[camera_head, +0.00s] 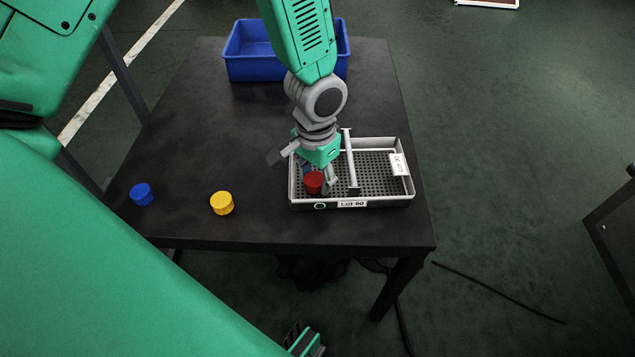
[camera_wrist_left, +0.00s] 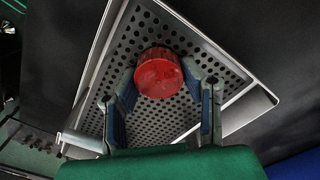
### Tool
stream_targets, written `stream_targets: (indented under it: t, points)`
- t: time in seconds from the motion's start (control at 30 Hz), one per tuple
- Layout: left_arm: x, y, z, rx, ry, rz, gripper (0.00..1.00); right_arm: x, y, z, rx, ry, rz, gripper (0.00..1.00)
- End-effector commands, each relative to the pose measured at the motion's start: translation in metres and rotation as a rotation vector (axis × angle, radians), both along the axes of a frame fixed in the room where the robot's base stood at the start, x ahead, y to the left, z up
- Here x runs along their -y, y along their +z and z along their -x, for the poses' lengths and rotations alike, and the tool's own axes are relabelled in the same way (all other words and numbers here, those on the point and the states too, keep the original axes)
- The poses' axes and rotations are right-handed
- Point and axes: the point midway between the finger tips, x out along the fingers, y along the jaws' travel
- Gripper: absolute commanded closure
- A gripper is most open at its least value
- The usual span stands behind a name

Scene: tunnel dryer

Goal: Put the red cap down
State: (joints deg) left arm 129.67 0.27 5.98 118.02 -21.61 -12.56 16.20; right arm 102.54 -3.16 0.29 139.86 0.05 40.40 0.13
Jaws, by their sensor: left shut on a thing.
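The red cap (camera_head: 313,183) is held between the fingers of my left gripper (camera_head: 320,180). It is over the left part of the tray (camera_head: 378,203), near its front left corner. The wrist view shows the red cap (camera_wrist_left: 159,73) between the two blue-padded fingers of the left gripper (camera_wrist_left: 161,88), with the perforated tray floor (camera_wrist_left: 160,118) behind it. I cannot tell whether the cap touches the floor. The tray is grey, marked "Lot 90", with a light bar (camera_head: 351,160) across it.
A yellow cap (camera_head: 222,203) and a blue cap (camera_head: 141,194) stand on the black table (camera_head: 205,130) to the left of the tray. A blue bin (camera_head: 255,68) stands at the back. The tray's right part and the table's middle left are clear.

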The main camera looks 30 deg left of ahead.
Motion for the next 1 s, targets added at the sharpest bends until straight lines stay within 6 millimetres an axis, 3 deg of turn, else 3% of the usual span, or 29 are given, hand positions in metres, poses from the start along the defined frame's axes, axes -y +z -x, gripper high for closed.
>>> stream_targets:
  t: [0.1,0.77,0.8,0.83,1.0]
  points:
    - [0.002,-0.005,-0.001,0.001,-0.001,-0.003,0.85,0.000,-0.003,0.000,0.000,0.000,0.000,0.60]
    - [0.000,-0.021,0.000,-0.006,-0.001,-0.001,0.87,0.000,-0.004,0.000,0.000,0.000,0.000,0.60]
    - [0.000,-0.021,0.000,-0.007,-0.001,-0.001,0.48,0.000,-0.004,0.000,0.000,0.000,0.000,0.60]
    - [0.000,-0.021,0.000,-0.008,-0.001,-0.002,0.44,0.000,-0.004,0.000,0.000,0.000,0.000,0.60]
    - [-0.001,-0.021,0.002,-0.009,-0.001,-0.002,0.44,0.000,-0.004,0.000,0.000,-0.001,0.000,0.60]
